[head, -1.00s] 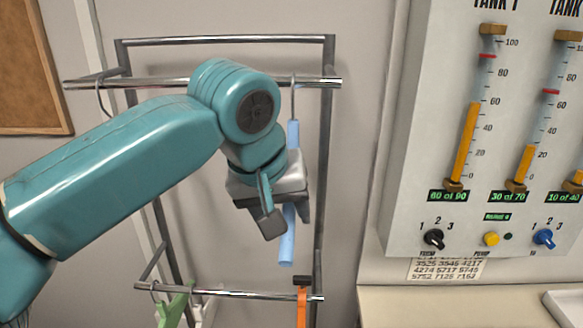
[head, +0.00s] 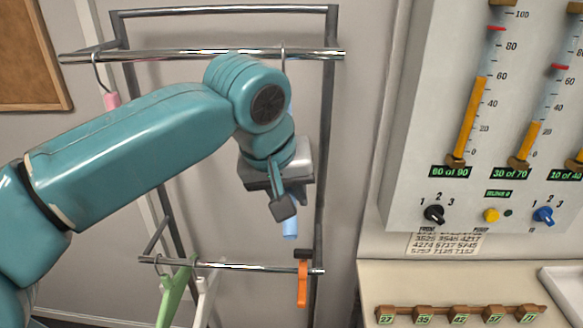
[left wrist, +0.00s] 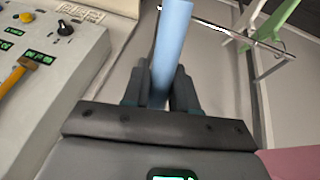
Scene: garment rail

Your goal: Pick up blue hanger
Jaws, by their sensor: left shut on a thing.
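The blue hanger (head: 290,228) hangs edge-on from the upper rail, with its thin metal hook at the bar. My left gripper (head: 283,196) hides most of it in the head view; its lower end shows below the fingers. In the left wrist view the hanger's blue bar (left wrist: 171,40) runs between the two fingers of my left gripper (left wrist: 160,85), which is shut on it. My right gripper is out of view.
A metal garment rack has an upper rail (head: 200,55) with a pink hanger (head: 111,101), and a lower rail (head: 235,267) with green (head: 173,297), white (head: 205,298) and orange (head: 302,284) hangers. A tank panel (head: 400,190) and counter stand at right.

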